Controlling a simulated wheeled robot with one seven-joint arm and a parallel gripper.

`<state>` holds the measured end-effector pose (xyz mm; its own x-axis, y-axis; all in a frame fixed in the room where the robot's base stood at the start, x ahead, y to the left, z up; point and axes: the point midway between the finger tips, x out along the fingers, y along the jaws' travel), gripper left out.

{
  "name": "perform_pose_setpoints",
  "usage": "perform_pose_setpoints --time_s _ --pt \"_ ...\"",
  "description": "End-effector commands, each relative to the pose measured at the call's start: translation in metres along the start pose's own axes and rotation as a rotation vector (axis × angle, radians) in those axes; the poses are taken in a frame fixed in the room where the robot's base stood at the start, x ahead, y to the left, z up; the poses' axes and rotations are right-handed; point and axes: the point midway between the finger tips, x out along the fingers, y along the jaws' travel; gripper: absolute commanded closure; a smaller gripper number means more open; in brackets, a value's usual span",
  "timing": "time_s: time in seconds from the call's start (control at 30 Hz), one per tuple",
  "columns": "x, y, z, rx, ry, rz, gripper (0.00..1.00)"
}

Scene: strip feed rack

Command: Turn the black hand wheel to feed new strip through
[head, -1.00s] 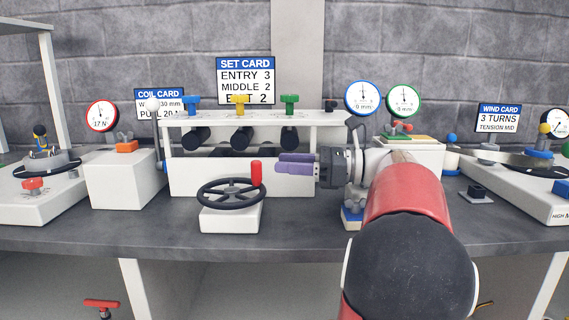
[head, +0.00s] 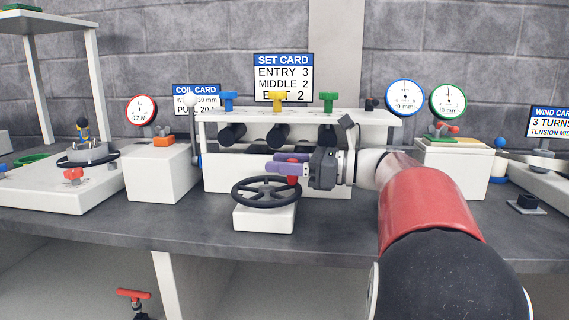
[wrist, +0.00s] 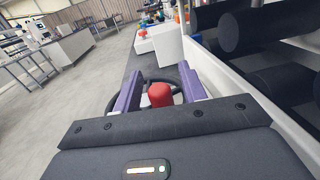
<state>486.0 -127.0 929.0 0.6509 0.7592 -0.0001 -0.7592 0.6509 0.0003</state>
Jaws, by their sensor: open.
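The black hand wheel (head: 266,204) lies flat on a small white block in front of the white roller rack (head: 225,174). Its upright red handle (wrist: 160,95) stands between the two purple fingers of my gripper (head: 287,167), seen in the wrist view. The fingers are open, with a gap on both sides of the handle. In the head view the fingers reach in from the right above the wheel's far rim and hide most of the handle. Several black rollers (head: 278,136) sit in the rack behind, under blue, yellow and green knobs.
A set card (head: 284,78) stands behind the rack. A white box with a red dial (head: 141,110) stands at left. Blue (head: 404,97) and green (head: 448,101) dials stand at right. The bench front (head: 190,234) beside the wheel is clear.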

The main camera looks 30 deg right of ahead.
Motion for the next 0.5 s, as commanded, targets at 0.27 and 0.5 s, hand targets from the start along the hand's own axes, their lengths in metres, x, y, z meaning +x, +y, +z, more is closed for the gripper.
perform_pose_setpoints --time_s 0.27,0.5 --pt "-0.0002 0.0001 0.0001 0.000 0.000 0.000 0.86" --pt "-0.0001 -0.0002 0.0011 0.000 0.000 0.005 1.00"
